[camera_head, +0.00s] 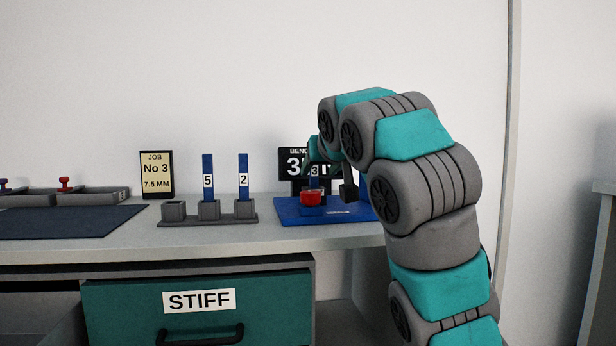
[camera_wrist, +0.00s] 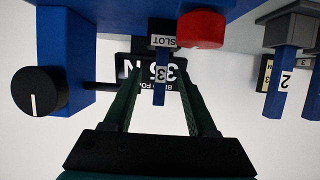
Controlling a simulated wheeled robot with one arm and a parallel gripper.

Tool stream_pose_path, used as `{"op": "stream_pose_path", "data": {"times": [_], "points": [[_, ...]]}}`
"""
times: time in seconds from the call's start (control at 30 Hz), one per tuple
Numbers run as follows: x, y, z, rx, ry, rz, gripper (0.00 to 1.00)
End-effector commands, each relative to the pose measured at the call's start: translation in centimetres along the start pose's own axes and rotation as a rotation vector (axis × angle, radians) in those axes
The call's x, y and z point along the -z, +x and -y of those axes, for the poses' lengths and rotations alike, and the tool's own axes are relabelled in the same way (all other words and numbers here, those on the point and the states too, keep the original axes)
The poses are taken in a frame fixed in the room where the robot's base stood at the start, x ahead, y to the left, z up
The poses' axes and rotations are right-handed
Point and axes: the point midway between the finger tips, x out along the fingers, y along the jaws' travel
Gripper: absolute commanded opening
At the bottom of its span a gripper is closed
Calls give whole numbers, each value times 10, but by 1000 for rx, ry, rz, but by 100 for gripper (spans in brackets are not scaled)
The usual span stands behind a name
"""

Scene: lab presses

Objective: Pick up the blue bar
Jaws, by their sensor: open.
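A blue bar labelled 3 (camera_wrist: 160,92) stands in the slot of the blue press; in the head view its label (camera_head: 314,171) shows behind the red knob. My gripper (camera_wrist: 160,88) is open, with its two dark green fingers on either side of this bar and visible gaps between. In the head view my gripper is mostly hidden by my arm. Two more blue bars stand upright in a grey rack: one labelled 5 (camera_head: 208,165) and one labelled 2 (camera_head: 243,165). The bar labelled 2 also shows in the wrist view (camera_wrist: 280,85).
The press has a blue base (camera_head: 290,212), a red knob (camera_head: 312,198) and a black dial (camera_wrist: 38,90). A display (camera_wrist: 148,72) stands behind the bar. The grey rack (camera_head: 225,220) has an empty left holder. A job card (camera_head: 157,174) and dark mat (camera_head: 70,222) are further left.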

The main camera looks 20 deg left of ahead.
Motion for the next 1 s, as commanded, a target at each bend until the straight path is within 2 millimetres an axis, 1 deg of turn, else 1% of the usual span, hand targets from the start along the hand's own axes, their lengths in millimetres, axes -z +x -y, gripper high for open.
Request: {"op": "stream_pose_path", "data": {"times": [0.1,0.3,0.53,0.67,0.9,1.0], "points": [[0,2,2,6,-1,-5,57],[1,22,2,7,-2,-6,57],[2,34,2,5,-2,-2,57],[7,45,3,5,-2,-5,57],[8,73,2,5,2,-3,57],[8,77,2,5,2,-3,57]]}}
